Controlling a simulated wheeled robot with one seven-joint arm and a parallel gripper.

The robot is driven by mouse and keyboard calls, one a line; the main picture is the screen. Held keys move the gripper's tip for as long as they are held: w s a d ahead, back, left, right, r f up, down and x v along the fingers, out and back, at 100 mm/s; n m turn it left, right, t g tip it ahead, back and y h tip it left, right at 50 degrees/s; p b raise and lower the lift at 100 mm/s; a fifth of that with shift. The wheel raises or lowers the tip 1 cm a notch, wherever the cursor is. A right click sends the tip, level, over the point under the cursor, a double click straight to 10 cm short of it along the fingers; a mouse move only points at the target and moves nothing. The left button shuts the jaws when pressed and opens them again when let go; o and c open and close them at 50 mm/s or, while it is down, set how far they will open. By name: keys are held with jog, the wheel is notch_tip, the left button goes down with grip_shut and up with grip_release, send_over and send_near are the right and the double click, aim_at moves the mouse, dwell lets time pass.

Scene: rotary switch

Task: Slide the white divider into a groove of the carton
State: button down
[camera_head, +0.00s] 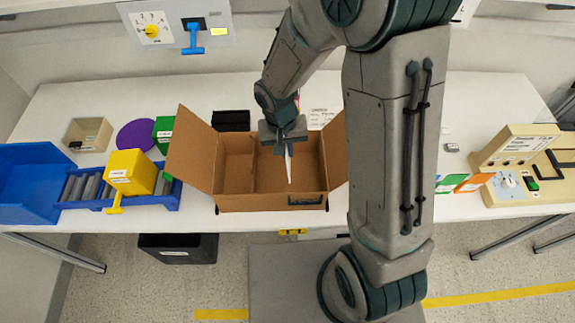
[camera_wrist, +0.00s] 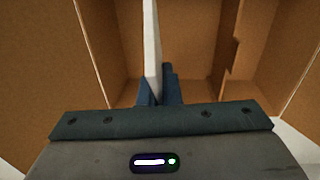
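The white divider (camera_head: 288,166) is a thin upright panel held in my gripper (camera_head: 284,143). The open brown carton (camera_head: 245,203) stands on the table, with its side flaps spread out. My gripper is over the carton's opening, right of its middle, and the divider points down into it. In the wrist view the divider (camera_wrist: 152,45) stands edge-on between the dark fingers (camera_wrist: 159,92), with cardboard walls (camera_wrist: 205,40) around it. A stepped cardboard edge (camera_wrist: 233,45) shows to its right. I cannot tell whether the divider's lower edge touches the carton or sits in a groove.
A yellow box (camera_head: 131,172) on a blue roller rack (camera_head: 85,188) and a blue bin (camera_head: 38,185) stand left of the carton. A black box (camera_head: 231,120) is behind it. A beige panel (camera_head: 515,150) stands far right. The carton's flaps (camera_head: 190,150) flank the opening.

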notch_tip(320, 180, down, 5)
jog(key=b, duration=0.3)
jog(key=shift+f, duration=0.15)
jog(key=c, duration=1.6)
grip_release()
jog(key=shift+f, duration=0.1)
notch_tip(320, 180, up, 14)
jog(key=b, duration=0.2)
jog(key=s+d+r+t, duration=0.1)
jog(key=s+d+r, duration=0.1)
jog(key=s+d, duration=0.2)
jog(key=s+d+r+t, duration=0.1)
jog(key=s+d+r, duration=0.1)
jog(key=s+d, duration=0.1)
jog(key=s+d+r+t+y, duration=0.1)
jog(key=s+d+r, duration=0.2)
jog(key=s+d, duration=0.1)
jog(key=shift+s+d+t, duration=0.3)
jog(key=shift+s+d, duration=0.05)
jog(key=shift+d, duration=0.1)
